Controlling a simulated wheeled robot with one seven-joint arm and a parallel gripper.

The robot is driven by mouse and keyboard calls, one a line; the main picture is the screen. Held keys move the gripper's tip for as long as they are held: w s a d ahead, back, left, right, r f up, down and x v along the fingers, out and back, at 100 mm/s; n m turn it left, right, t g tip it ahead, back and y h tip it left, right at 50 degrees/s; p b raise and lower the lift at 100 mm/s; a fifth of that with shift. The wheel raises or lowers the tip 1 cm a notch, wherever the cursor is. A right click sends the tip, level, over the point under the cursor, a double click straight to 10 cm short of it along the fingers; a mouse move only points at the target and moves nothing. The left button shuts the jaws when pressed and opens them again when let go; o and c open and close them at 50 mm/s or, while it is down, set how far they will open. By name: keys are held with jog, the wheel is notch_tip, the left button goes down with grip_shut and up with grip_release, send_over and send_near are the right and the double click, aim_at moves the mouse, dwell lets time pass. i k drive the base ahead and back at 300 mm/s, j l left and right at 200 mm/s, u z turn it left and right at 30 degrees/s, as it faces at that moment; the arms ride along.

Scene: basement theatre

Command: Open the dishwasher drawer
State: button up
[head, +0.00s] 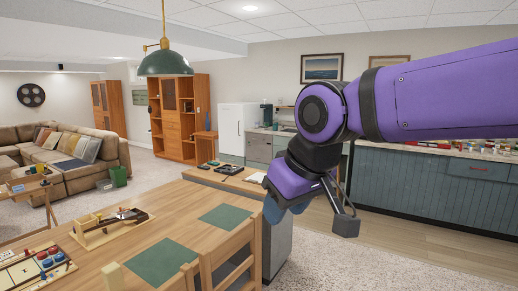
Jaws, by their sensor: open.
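A grey front panel (259,147) in the counter run at the back, just right of the white fridge, looks like the dishwasher. It is small in the head view and looks flush with the counter. I cannot make out its handle. My purple arm reaches in from the right, and my gripper (308,218) points down in front of the counters. Its fingers are apart, and I see nothing between them. The gripper is in the near room, well short of the grey panel.
A wooden table (180,209) with green placemats and chairs fills the near left. A low cabinet (277,245) stands beyond it. Blue-green cabinets (430,185) line the right. Carpet (340,262) at lower right is clear. A green lamp (166,63) hangs above.

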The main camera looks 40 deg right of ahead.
aim_at(260, 150)
jog(key=i+l+z, duration=0.2)
jog(key=l+z, duration=0.2)
jog(key=i+l+z, duration=0.3)
jog(key=l+z, duration=0.15)
jog(key=i+l+z, duration=0.5)
jog(key=z, duration=0.35)
jog(key=i+z, duration=0.55)
jog(key=i, duration=1.6)
jog(key=i+u, duration=0.15)
jog(key=i, duration=0.45)
jog(key=i+u, duration=0.2)
jog(key=i, duration=0.4)
jog(key=i+l+u, duration=0.15)
jog(key=i, duration=0.45)
jog(key=i+j+u, duration=0.2)
jog(key=i+u, duration=0.6)
jog(key=i, duration=0.2)
jog(key=i+l+u, duration=0.15)
jog(key=i+u, duration=0.25)
jog(key=i+l+u, duration=0.35)
jog(key=i, duration=0.2)
jog(key=i+j+u, duration=0.1)
jog(key=i+u, duration=0.35)
jog(key=i, duration=1.45)
jog(key=i+z, duration=0.2)
jog(key=i, duration=0.95)
